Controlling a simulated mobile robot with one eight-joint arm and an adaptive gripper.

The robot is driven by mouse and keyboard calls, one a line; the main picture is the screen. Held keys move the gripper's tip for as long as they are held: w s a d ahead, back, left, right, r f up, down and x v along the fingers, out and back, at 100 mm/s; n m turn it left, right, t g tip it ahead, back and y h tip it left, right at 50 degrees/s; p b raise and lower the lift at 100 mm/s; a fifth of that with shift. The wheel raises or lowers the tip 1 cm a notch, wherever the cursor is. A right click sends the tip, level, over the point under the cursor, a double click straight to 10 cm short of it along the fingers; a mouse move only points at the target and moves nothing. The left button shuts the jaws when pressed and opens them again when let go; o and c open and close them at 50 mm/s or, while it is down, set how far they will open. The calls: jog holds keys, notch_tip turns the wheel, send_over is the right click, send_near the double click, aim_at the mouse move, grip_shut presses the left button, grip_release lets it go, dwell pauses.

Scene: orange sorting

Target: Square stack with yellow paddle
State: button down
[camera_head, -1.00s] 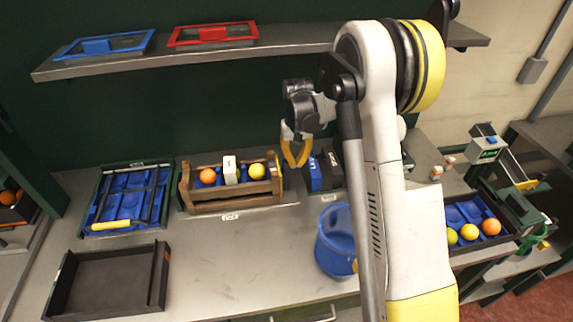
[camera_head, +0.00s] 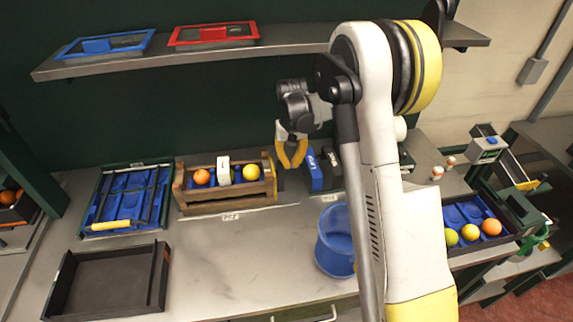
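A wooden crate (camera_head: 228,207) stands on the bench in the middle left. It holds an orange ball (camera_head: 201,177), a white block (camera_head: 223,171) and a yellow ball (camera_head: 251,173). A narrow yellow piece, possibly the paddle (camera_head: 270,169), stands upright at the crate's right end. My gripper (camera_head: 291,167) points down just right of the crate. Its yellow fingers converge at the tips, with nothing visible between them. I cannot tell if it touches the yellow piece.
A blue slotted tray with a yellow bar (camera_head: 111,226) lies left. An empty black tray (camera_head: 72,268) is in front of it. A blue bucket (camera_head: 335,240) and blue box (camera_head: 315,171) stand right. The bench middle (camera_head: 225,265) is clear.

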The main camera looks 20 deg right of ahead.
notch_tip(320, 180, up, 8)
jog(key=d+p, duration=0.1)
jog(key=p, duration=0.3)
dwell(0.6)
jog(key=shift+s, duration=0.1)
jog(key=s+a+r+t+b, duration=0.1)
jog(key=s+a+r+b, duration=0.15)
jog(key=s, duration=0.25)
jog(key=s+a+r+n+t+b, duration=0.1)
jog(key=s+a+t+b, duration=0.15)
jog(key=s, duration=0.25)
jog(key=s+a+r+b, duration=0.2)
jog(key=s+b, duration=0.2)
jog(key=s+a+f+t+b, duration=0.1)
jog(key=s+f+t+b, duration=0.1)
jog(key=s, duration=0.4)
jog(key=s+a+f+n+t+b, duration=0.1)
jog(key=s+a+f+b, duration=0.1)
jog(key=s, duration=0.5)
notch_tip(320, 180, down, 2)
jog(key=shift+f+t+b, duration=0.25)
jog(key=shift+t+b, duration=0.1)
jog(key=shift+b, duration=0.4)
